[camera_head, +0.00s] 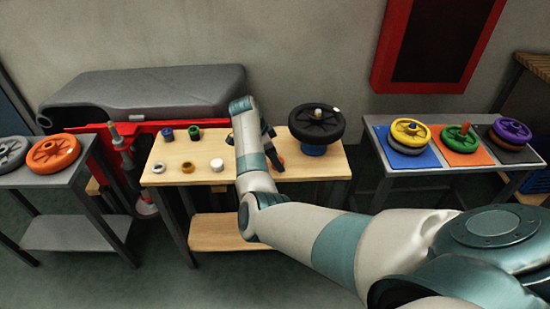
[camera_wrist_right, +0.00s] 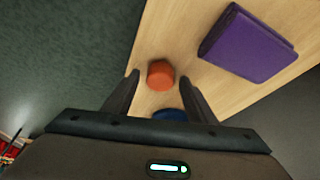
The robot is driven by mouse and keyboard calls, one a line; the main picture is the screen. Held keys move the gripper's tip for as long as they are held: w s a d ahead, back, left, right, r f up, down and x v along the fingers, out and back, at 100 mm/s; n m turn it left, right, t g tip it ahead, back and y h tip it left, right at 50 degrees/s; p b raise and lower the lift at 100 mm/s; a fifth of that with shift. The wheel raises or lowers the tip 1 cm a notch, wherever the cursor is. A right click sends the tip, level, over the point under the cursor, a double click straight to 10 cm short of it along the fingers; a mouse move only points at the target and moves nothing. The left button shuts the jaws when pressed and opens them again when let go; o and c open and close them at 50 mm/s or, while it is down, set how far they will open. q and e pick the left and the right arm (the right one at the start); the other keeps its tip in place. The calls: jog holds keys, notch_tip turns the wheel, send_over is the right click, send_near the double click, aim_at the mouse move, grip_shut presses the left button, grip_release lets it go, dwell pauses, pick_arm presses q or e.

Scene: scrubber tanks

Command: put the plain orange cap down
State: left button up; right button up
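The plain orange cap (camera_wrist_right: 160,74) shows in the right wrist view against the wooden tabletop. It lies between the two dark fingers of my right gripper (camera_wrist_right: 159,79), with a visible gap on each side. The fingers are apart and do not appear to touch it. Whether the cap rests on the wood is hard to tell. My left gripper is not in view.
A blue object (camera_wrist_right: 170,114) is partly hidden by the gripper, and a purple block (camera_wrist_right: 247,43) lies to the right. A black handwheel (camera_head: 316,122) stands right of my arm. Small rings and caps, including a white cap (camera_head: 217,164), sit left of it.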

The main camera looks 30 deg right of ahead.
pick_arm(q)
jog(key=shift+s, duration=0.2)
pick_arm(e)
jog(key=shift+r, duration=0.15)
jog(key=shift+r, duration=0.2)
jog(key=shift+a+r, duration=0.15)
jog(key=shift+r, duration=0.15)
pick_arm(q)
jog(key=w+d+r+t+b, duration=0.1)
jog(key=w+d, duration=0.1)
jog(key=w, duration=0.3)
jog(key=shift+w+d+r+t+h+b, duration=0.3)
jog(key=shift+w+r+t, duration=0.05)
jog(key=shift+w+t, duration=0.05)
pick_arm(e)
jog(key=v, duration=1.1)
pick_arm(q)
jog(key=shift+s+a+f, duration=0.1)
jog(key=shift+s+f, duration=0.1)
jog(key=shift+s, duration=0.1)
pick_arm(e)
jog(key=shift+r, duration=0.1)
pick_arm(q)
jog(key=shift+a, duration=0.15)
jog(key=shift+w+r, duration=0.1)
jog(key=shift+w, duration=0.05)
